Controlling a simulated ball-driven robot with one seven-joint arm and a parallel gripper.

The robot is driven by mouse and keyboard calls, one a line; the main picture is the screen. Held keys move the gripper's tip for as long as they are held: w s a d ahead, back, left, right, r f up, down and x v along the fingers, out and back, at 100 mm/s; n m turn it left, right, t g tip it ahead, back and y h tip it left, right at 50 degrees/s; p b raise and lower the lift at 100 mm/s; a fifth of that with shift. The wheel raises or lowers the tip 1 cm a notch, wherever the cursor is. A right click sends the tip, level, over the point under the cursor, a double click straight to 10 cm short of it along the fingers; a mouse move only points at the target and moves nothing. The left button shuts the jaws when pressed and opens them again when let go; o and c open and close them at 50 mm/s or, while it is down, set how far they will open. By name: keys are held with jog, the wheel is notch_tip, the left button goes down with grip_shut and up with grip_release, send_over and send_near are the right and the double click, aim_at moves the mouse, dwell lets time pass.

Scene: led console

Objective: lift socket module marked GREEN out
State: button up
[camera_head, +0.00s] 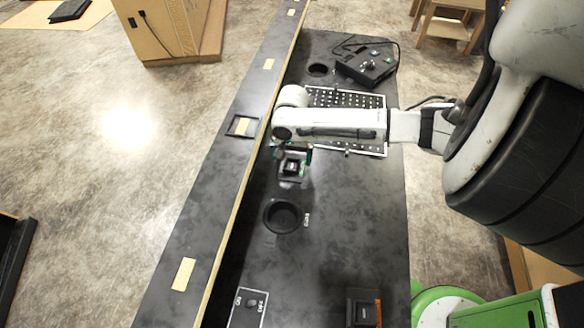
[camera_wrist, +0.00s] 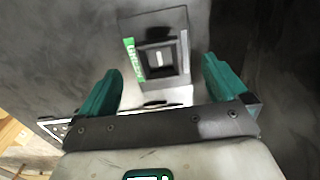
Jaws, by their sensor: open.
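The socket module marked GREEN (camera_wrist: 160,58) is a dark square block with a green label on its left side in the wrist view. It sits at the console surface, and in the head view it shows (camera_head: 291,166) just below the end of my arm. My gripper (camera_wrist: 162,85) is open, with its two teal fingers to the left and right of the module's near part. The fingers look apart from the module, and nothing is held. In the head view my arm hides most of the gripper.
The black console top (camera_head: 340,220) carries a round cup (camera_head: 283,215), a perforated plate (camera_head: 350,98) partly under my arm, and a black control box (camera_head: 368,64) with a cable. An orange-marked module (camera_head: 364,312) and a switch plate (camera_head: 247,308) lie nearer. A raised ledge (camera_head: 215,190) runs along the left.

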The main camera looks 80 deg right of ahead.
jog(key=shift+f, duration=1.4)
jog(key=shift+c, duration=0.3)
jog(key=c, duration=0.8)
jog(key=shift+r, duration=0.1)
jog(key=shift+d+r, duration=0.1)
jog(key=shift+r, duration=0.45)
jog(key=shift+s+a+r+p, duration=0.9)
jog(key=shift+s+a+r, duration=0.45)
jog(key=shift+a+r, duration=0.95)
jog(key=shift+s+a+r+p, duration=0.95)
jog(key=shift+s+a+r, duration=0.5)
jog(key=shift+r, duration=1.5)
jog(key=shift+s+a+r+p, duration=0.9)
jog(key=shift+s+a+r, duration=0.35)
jog(key=shift+a+r, duration=1.1)
